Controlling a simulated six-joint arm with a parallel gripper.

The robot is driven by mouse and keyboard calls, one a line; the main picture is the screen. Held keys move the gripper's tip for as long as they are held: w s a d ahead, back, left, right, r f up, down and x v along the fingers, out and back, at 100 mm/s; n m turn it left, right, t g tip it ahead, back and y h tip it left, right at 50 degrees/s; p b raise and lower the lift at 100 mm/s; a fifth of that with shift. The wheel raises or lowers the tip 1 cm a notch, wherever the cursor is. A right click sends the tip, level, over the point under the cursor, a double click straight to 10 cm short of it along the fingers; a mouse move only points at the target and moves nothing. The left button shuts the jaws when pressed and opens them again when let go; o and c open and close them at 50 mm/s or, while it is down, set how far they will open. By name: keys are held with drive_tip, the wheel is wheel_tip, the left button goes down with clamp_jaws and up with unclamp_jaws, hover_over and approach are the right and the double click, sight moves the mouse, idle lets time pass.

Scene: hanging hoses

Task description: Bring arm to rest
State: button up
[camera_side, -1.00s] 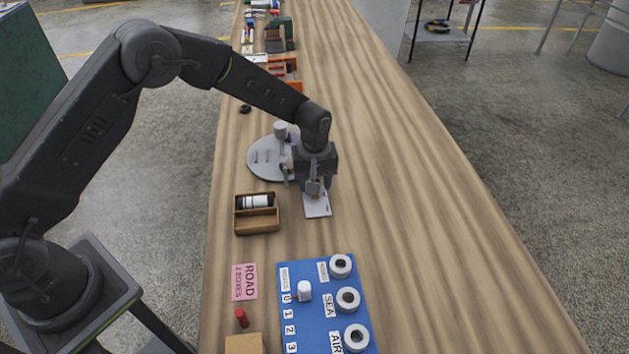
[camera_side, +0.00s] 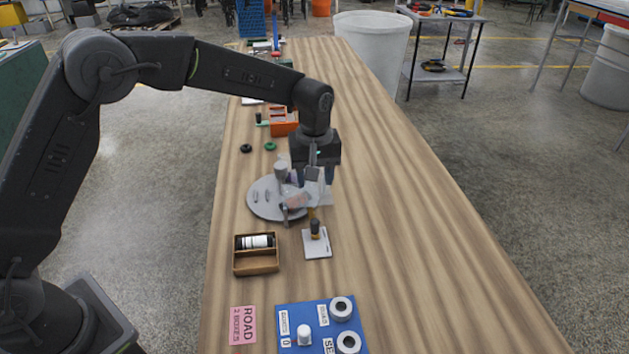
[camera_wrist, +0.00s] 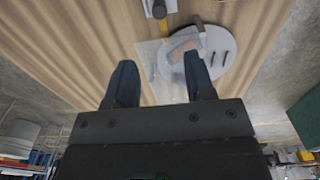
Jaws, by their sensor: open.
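My gripper (camera_side: 313,181) points down above the bench in the side view, and its fingers are apart. In the wrist view the two dark fingers of my gripper (camera_wrist: 160,80) are spread with no object held between them. Below and beside it is a grey round plate (camera_side: 262,205) with an upright grey post, also in the wrist view (camera_wrist: 220,42). A translucent sheet or bag with a pinkish patch (camera_side: 298,199) lies over its edge. A small dark-and-yellow upright piece (camera_side: 315,230) stands on a white square pad (camera_side: 317,251), clear of my gripper.
A wooden box (camera_side: 256,266) holds a black-and-white cylinder. A pink card (camera_side: 242,325) and a blue board (camera_side: 290,343) with white rings are in front. An orange holder (camera_side: 283,122) and small black and green rings lie behind. The bench's right side is clear.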

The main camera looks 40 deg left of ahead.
drive_tip(key=s+a+r+m+t, duration=0.1)
drive_tip(key=s+a+r+m, duration=0.15)
drive_tip(key=s+r, duration=0.4)
drive_tip(key=s+a+r+m+t, duration=0.2)
drive_tip(key=s+a+r, duration=0.1)
drive_tip(key=s+r, duration=0.35)
drive_tip(key=s+a+m+t, duration=0.1)
drive_tip(key=s+a+m, duration=0.1)
drive_tip(key=s, duration=0.6)
drive_tip(key=s+a+m+t, duration=0.1)
drive_tip(key=s+m, duration=0.1)
drive_tip(key=s, duration=0.7)
drive_tip(key=shift+a+r+t, duration=0.3)
drive_tip(key=shift+a, duration=0.05)
drive_tip(key=shift+w+m, duration=0.1)
drive_tip(key=shift+m, duration=0.15)
